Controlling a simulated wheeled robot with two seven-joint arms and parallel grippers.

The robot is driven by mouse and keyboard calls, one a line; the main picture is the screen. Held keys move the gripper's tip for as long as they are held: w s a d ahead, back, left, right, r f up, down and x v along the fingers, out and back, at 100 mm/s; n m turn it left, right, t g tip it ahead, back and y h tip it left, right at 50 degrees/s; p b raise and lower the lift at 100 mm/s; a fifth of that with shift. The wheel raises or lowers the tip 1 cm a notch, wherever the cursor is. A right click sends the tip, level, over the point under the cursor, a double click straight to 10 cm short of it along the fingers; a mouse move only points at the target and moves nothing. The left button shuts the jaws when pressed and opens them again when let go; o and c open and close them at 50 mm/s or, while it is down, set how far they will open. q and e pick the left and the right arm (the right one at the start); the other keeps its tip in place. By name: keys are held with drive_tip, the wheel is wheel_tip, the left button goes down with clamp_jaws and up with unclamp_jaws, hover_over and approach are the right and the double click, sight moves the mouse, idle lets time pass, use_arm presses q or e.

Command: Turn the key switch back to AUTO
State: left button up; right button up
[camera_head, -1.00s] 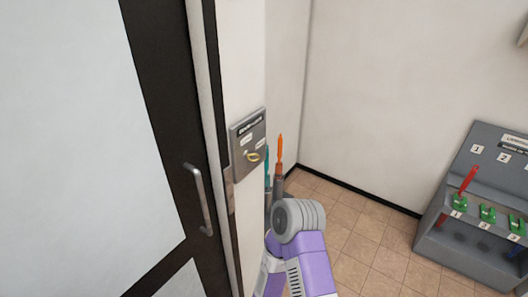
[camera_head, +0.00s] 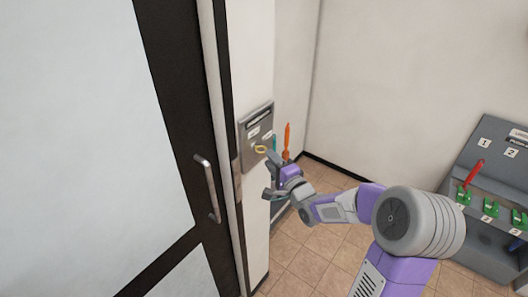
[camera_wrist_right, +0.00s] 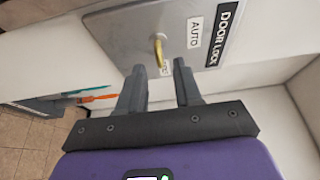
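The key switch is a grey metal plate (camera_head: 256,134) on the white wall beside the door, and it also shows in the right wrist view (camera_wrist_right: 117,28). Its yellow key (camera_wrist_right: 159,52) sticks out near the AUTO label (camera_wrist_right: 195,33); a second label by the key is partly hidden. In the head view the key (camera_head: 261,149) is a small yellow loop. My right gripper (camera_head: 268,174) is open just below and in front of the plate. In the right wrist view its fingertips (camera_wrist_right: 159,71) stand either side of the key's line, apart from it, with nothing between them. My left gripper is out of view.
The dark-framed door with a metal handle (camera_head: 208,188) stands left of the plate. A grey rack (camera_head: 500,150) with a red-handled item is at the right. Tiled floor lies between.

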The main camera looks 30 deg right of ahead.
sight(260, 149)
drive_tip(key=w, duration=0.5)
clamp_jaws()
